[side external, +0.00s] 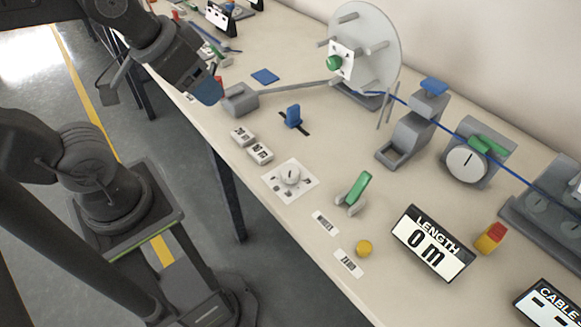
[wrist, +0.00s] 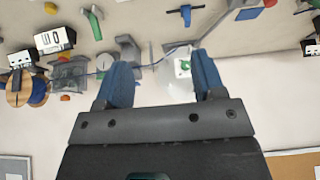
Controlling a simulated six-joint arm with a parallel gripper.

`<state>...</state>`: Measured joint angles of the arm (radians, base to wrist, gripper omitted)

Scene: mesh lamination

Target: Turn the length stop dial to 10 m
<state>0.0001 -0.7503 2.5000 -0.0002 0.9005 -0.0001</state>
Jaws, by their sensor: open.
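The dial (side external: 290,176) is a pale round knob on a white square plate with dark marks, near the front edge of the bench in the side view. Its marks are too small to read, and I cannot pick it out in the wrist view. The length sign (side external: 434,243) reads 0 m; it also shows in the wrist view (wrist: 54,38). My gripper (side external: 210,92) is up at the left of the side view, well away from the dial. In the wrist view its two blue fingers (wrist: 160,60) are spread, with nothing held between them.
A blue slider (side external: 293,116), a green lever (side external: 357,190) and a yellow button (side external: 364,248) stand near the dial. A large reel (side external: 380,45) stands behind, and a blue cable (side external: 462,138) runs right from it. Small white blocks (side external: 260,153) lie left of the dial.

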